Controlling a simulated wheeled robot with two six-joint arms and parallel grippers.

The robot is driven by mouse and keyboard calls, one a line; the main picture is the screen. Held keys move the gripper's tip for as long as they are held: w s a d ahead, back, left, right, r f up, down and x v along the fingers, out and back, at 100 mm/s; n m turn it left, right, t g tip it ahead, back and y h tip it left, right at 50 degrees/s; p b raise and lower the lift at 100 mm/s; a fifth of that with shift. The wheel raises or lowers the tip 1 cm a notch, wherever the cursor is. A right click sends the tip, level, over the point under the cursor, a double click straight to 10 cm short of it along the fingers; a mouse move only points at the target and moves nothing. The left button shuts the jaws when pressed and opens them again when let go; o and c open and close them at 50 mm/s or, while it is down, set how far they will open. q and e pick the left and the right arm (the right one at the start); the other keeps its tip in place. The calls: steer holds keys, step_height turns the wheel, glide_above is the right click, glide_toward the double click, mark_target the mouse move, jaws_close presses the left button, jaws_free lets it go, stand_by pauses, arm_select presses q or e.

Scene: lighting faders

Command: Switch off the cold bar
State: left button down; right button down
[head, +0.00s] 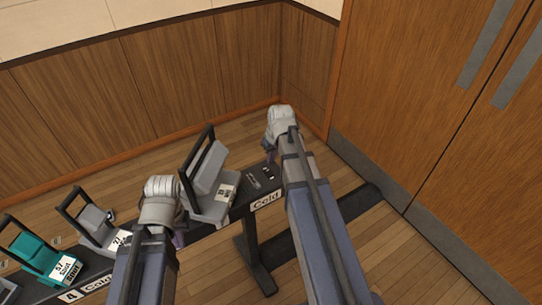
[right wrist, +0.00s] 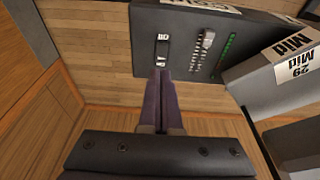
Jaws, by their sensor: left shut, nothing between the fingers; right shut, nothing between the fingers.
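The black bar end with the white "Cold" label (head: 267,200) stands in the middle of the head view, with small controls (head: 268,173) on top. In the right wrist view its dark control panel (right wrist: 180,25) carries a small black-and-white switch (right wrist: 162,48), a fader (right wrist: 203,50) and a green light column (right wrist: 228,52). My right gripper (right wrist: 161,76) is shut and empty, its purple fingertips just below the switch; I cannot tell whether they touch it. In the head view my right gripper (head: 269,156) is partly hidden by its arm. My left gripper (head: 179,240) is shut beside the bar, mostly hidden.
A grey lamp (head: 209,180) is mounted beside the controls; its "Mid" label (right wrist: 296,60) shows in the right wrist view. A smaller grey lamp (head: 95,225) and a teal lamp (head: 38,255) sit further left. Wooden wall panels and a door (head: 430,90) stand behind.

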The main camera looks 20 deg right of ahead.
steer(key=s+p+v, duration=0.2)
steer(key=p+v, duration=0.4)
steer(key=v, duration=0.2)
steer(key=shift+f, duration=0.25)
steer(key=shift+w, duration=0.1)
steer(key=shift+a, duration=0.1)
steer(key=s+a+n+g, duration=0.1)
steer(key=s+a, duration=0.5)
steer(key=a, duration=0.6)
steer(key=s+a+n+g+h, duration=0.1)
steer(key=s+a+g, duration=0.1)
steer(key=s+a, duration=0.5)
steer(key=a, duration=0.5)
steer(key=shift+s+f+h, duration=0.25)
steer(key=shift+s+h, duration=0.05)
